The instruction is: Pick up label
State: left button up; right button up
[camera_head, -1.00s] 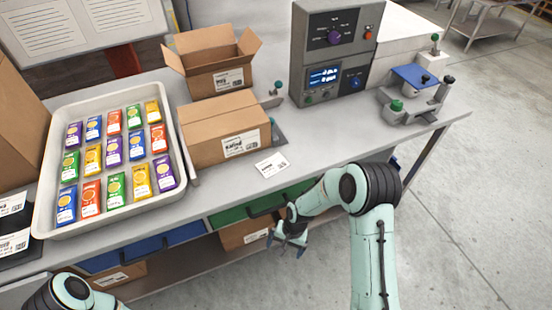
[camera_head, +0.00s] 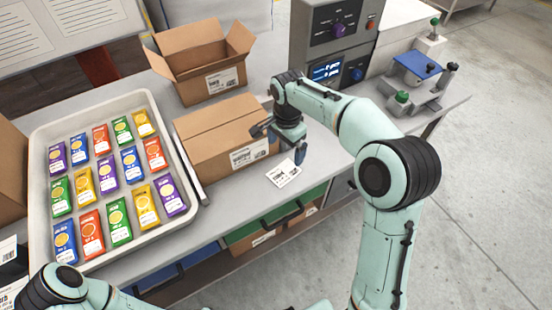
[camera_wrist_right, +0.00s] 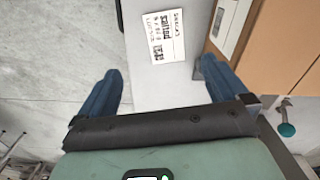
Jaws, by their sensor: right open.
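The white printed label (camera_head: 283,172) lies flat on the grey bench, just in front of the closed cardboard box (camera_head: 215,135). In the right wrist view the label (camera_wrist_right: 164,37) lies beyond and between my fingertips, near the bench edge. My right gripper (camera_head: 292,150) hangs above the bench just behind and to the right of the label, beside the box. Its blue fingers (camera_wrist_right: 160,72) are spread apart with nothing between them. My left arm shows at the lower left, but its gripper is out of view.
A white tray (camera_head: 42,140) of several colourful packets stands on the left. An open cardboard box (camera_head: 205,66) is behind the closed one. A grey control unit (camera_head: 333,35) and a weighing fixture (camera_head: 420,65) stand at the back right.

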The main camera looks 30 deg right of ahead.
jog(key=w+f, duration=0.1)
send_over(284, 173)
jog(key=s, duration=0.1)
notch_tip(284, 173, down, 6)
jog(key=shift+a+r+b, duration=0.15)
jog(key=shift+b, duration=0.25)
jog(key=shift+w+f, duration=0.15)
jog(key=shift+f, duration=0.3)
jog(key=f, duration=0.5)
jog(key=shift+w+d, duration=0.2)
jog(key=shift+w, duration=0.15)
jog(key=c, duration=1)
